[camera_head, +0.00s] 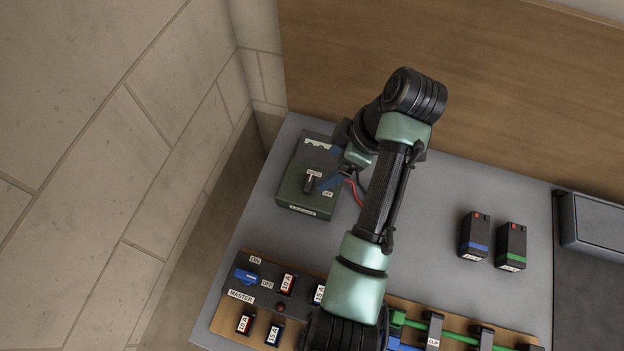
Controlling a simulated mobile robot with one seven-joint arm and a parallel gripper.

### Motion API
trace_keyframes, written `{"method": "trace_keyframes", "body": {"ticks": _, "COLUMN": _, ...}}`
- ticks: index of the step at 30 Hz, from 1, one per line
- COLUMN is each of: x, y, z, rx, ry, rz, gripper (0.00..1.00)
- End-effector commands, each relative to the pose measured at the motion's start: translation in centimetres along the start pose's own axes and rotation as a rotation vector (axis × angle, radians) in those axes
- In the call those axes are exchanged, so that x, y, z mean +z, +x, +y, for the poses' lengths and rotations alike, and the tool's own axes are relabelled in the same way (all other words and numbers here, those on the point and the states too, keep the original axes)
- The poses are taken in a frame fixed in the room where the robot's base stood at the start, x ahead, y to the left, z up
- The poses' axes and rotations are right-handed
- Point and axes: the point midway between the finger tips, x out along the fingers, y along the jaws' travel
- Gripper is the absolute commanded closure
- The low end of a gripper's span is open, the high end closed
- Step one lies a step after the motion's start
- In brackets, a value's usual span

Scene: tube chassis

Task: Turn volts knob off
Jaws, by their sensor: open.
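A dark green box (297,205) sits on the grey table near the left wall. On its top is the small dark volts knob (309,184), with a white VOLTS label just above it and an OFF label to its right. My gripper (326,169) is open, with its blue fingers just right of the knob and over the box. Whether a finger touches the knob I cannot tell. My arm hides part of the box's right side.
Red and dark wires leave the box under my arm. A wooden panel (225,317) with a blue MASTER switch (246,276) and several breakers lies in front. Two black batteries, blue-striped (474,236) and green-striped (511,246), stand right. A wooden board (530,100) rises behind.

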Motion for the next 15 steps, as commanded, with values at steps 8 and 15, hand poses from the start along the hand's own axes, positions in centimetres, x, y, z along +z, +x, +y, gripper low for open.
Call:
{"method": "trace_keyframes", "body": {"ticks": 8, "x": -0.1, "y": 6.0, "z": -0.1, "rx": -0.003, "ry": 0.001, "rz": -0.001, "gripper": 0.15}}
{"method": "trace_keyframes", "body": {"ticks": 15, "x": 0.0, "y": 9.3, "z": 0.0, "rx": 0.001, "ry": 0.001, "rz": -0.001, "gripper": 0.15}}
